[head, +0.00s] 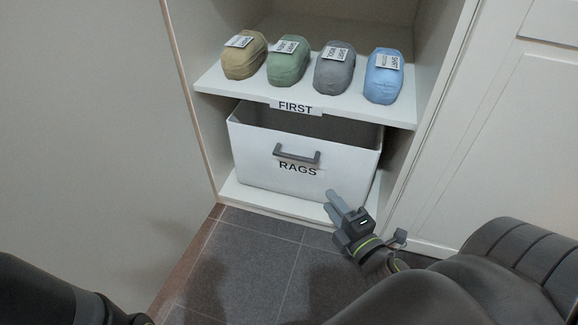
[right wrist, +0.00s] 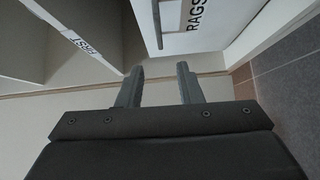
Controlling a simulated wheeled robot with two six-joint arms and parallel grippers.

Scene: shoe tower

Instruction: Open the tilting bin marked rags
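The white bin (head: 253,152) marked RAGS stands in the cabinet's lower compartment, with a grey bar handle (head: 296,156) above its label. Its dark inside shows over the front rim; I cannot tell whether it is tilted. My right gripper (head: 332,201) is in front of the bin's lower right, below and right of the handle, and holds nothing. In the right wrist view its fingers (right wrist: 159,72) are apart, with the bin (right wrist: 195,42) and part of its handle (right wrist: 157,22) beyond them. My left gripper is out of view; only part of its arm shows at bottom left.
Above the bin, a shelf marked FIRST (head: 295,107) holds several labelled cloth bundles, tan (head: 243,62), green (head: 288,66), grey (head: 333,76) and blue (head: 383,84). Cabinet walls close both sides. The tiled floor (head: 250,262) in front is clear.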

